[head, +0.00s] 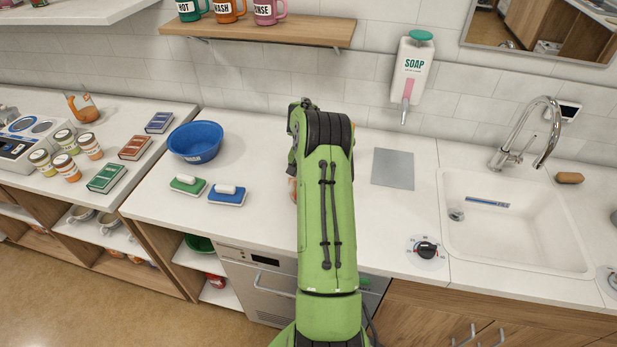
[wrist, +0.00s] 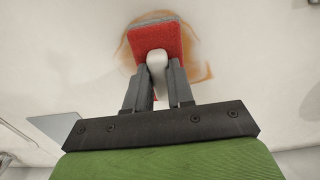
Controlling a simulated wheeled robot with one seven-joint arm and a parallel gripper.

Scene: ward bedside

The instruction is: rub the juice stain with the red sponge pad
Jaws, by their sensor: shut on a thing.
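The red sponge pad (wrist: 171,37) shows in the wrist view, with a grey layer along its far edge and a pale handle (wrist: 157,62). My gripper (wrist: 158,72) is shut on that handle. The juice stain (wrist: 205,65) is an orange-brown mark on the white counter; the pad is over part of it and hides its middle. I cannot tell whether the pad touches the counter. In the head view my green arm covers the gripper and the pad, and only a sliver of the stain (head: 292,189) shows at its left edge.
A blue sponge pad (head: 227,198), a green sponge pad (head: 187,187) and a blue bowl (head: 196,142) stand left of my arm. A grey plate (head: 393,169) lies to the right, before the sink (head: 515,238) and a dial (head: 426,250). The soap dispenser (head: 411,70) hangs on the wall.

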